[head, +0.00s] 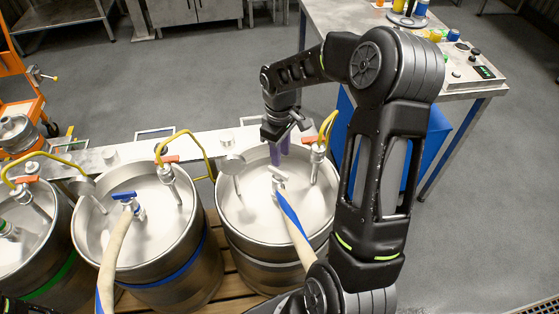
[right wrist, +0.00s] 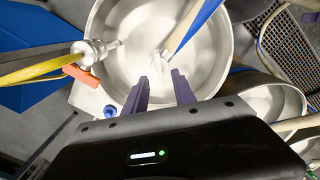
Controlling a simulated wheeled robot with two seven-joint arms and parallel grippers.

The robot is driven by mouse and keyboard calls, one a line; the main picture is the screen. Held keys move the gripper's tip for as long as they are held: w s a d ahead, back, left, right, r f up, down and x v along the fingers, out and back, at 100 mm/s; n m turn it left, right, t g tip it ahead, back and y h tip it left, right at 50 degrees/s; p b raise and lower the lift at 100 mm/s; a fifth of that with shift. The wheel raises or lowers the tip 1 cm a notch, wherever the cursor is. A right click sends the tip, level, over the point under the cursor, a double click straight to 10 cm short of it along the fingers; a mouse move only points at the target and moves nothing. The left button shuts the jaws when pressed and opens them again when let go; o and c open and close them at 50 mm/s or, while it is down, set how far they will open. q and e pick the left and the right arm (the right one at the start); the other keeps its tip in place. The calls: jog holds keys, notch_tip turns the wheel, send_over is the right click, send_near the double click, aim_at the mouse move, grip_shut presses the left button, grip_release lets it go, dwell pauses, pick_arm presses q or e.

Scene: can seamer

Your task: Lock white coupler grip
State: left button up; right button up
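The white coupler grip (head: 277,173) sits on top of the coupler in the middle of the right keg (head: 236,205). A pale hose with a blue stripe (head: 291,214) runs from this coupler toward the front. In the right wrist view the white grip (right wrist: 161,55) lies just beyond the fingertips, inside the keg rim (right wrist: 104,28). My right gripper (head: 279,158) has purple fingers pointing down just above and behind the grip. Its fingers (right wrist: 160,76) are apart with nothing between them. Any contact is not clear. My left gripper is not in view.
The middle keg (head: 160,266) has a coupler with a blue grip (head: 124,195). Another keg (head: 55,258) stands at left. Valves with orange handles (head: 317,139) and yellow hoses stand beside the kegs. A metal table with a control box (head: 474,72) is at the back right.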

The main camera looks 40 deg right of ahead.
aim_at(278, 171)
jog(key=shift+w+a+f, duration=0.15)
jog(key=shift+f, duration=0.05)
jog(key=shift+w+m, duration=0.25)
jog(key=shift+m, duration=0.05)
jog(key=shift+f, duration=0.1)
notch_tip(278, 171, down, 8)
jog(key=shift+r+p, duration=0.15)
jog(key=shift+p, duration=0.45)
jog(key=shift+c, duration=0.5)
grip_shut()
